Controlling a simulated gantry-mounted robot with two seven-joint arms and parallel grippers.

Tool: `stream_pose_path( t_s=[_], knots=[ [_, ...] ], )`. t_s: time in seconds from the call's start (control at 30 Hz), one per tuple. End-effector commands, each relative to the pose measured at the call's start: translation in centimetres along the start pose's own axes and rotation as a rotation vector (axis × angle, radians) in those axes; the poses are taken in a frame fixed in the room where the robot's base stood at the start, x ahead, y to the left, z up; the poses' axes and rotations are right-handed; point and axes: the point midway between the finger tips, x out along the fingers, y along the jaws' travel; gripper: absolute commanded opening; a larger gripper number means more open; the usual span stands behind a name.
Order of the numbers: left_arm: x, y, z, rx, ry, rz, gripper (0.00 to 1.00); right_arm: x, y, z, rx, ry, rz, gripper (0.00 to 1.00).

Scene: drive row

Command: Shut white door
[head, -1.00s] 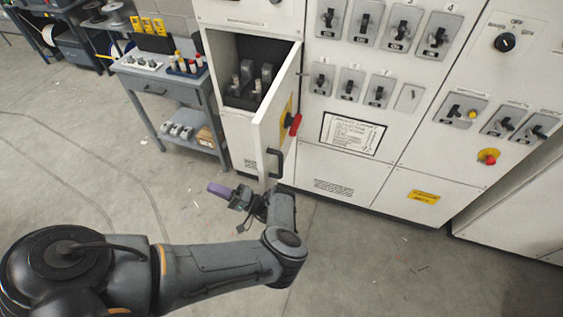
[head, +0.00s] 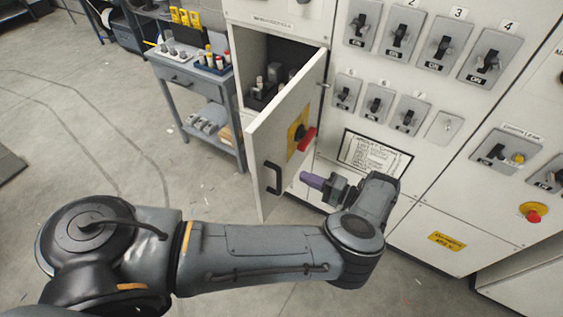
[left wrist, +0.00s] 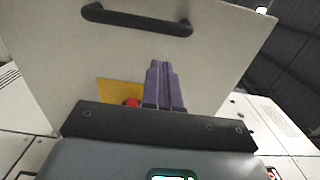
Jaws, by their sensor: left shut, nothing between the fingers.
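The white door (head: 262,150) of the cabinet compartment stands open, swung out from the opening's right side. Its outer face, with a black handle (head: 272,178), a yellow label (head: 298,130) and a red switch (head: 307,139), is turned to the right. My left gripper (head: 304,178) is right of the handle, on the outer-face side, its purple fingers shut and empty. In the left wrist view the fingers (left wrist: 165,66) point at the door face (left wrist: 215,60), below the handle (left wrist: 137,20); contact cannot be told. My right gripper is not in view.
The open compartment (head: 262,50) holds grey parts. A grey workbench (head: 195,85) with small items stands left of the cabinet. Panels with several switches (head: 401,38) and a red button (head: 533,212) are on the right. Floor left of the door is clear.

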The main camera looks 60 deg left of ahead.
Motion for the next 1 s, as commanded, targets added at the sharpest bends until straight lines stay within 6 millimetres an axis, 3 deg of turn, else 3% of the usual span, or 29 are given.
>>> stream_pose_path(
  t_s=[0.3, 0.5, 0.7, 1.0],
  knots=[
    [5.5, -0.5, 0.1, 0.001, -0.001, -0.006, 0.00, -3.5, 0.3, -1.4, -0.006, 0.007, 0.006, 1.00],
    [8.1, -0.3, 0.1, -0.001, 0.000, -0.003, 0.00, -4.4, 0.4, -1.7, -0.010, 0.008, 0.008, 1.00],
    [9.4, -0.1, 0.0, -0.001, 0.000, 0.000, 0.00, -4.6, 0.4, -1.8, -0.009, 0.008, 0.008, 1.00],
    [9.7, -0.1, 0.0, -0.001, 0.001, 0.000, 0.00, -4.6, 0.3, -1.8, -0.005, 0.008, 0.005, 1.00]
  ],
)
